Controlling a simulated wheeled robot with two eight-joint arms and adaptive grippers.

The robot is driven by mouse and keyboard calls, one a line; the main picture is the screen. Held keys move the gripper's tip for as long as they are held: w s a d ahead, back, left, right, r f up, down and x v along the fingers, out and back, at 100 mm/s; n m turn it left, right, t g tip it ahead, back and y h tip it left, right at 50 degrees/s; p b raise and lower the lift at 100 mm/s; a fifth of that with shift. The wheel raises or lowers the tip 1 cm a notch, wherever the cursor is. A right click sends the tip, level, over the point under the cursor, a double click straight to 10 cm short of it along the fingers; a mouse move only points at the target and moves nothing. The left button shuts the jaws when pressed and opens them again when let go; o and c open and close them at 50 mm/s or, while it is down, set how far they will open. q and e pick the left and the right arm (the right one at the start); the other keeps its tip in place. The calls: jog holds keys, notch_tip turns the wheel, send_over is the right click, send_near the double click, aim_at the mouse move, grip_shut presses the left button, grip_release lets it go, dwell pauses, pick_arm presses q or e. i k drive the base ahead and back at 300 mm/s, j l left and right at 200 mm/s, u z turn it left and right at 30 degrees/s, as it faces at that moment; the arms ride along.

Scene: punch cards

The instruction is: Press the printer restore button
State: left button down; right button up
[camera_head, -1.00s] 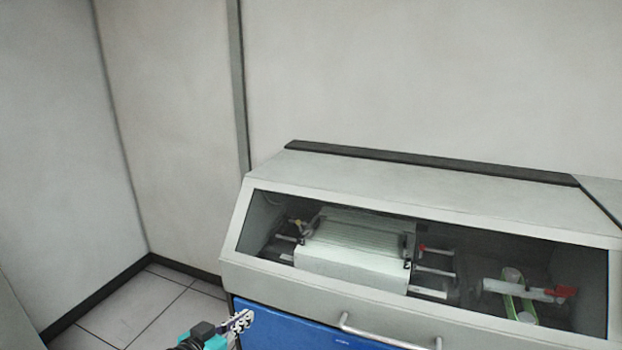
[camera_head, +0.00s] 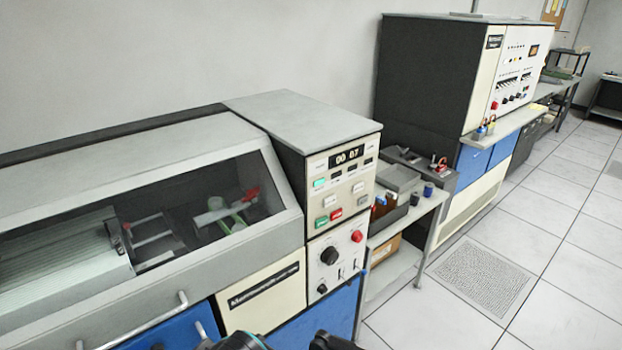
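The printer (camera_head: 150,170) is a grey cabinet with a sloped window, at the left and middle of the head view. Its control panel (camera_head: 341,170) carries a display reading about 00 07. Below that are a lit green button (camera_head: 319,183), several white buttons, a green button (camera_head: 322,221) and a red button (camera_head: 336,214). The labels are too small to read, so I cannot tell which is the restore button. Only parts of my arms show at the bottom edge, below and apart from the panel.
A lower panel (camera_head: 336,257) has a black dial and a red knob. A metal handle (camera_head: 135,325) sticks out at the front left. A low shelf with trays (camera_head: 400,215) stands right of the printer, before a taller machine (camera_head: 450,90). The tiled floor at right is clear.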

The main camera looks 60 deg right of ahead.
aim_at(329, 200)
jog(key=l+z, duration=0.2)
jog(key=z, duration=1.9)
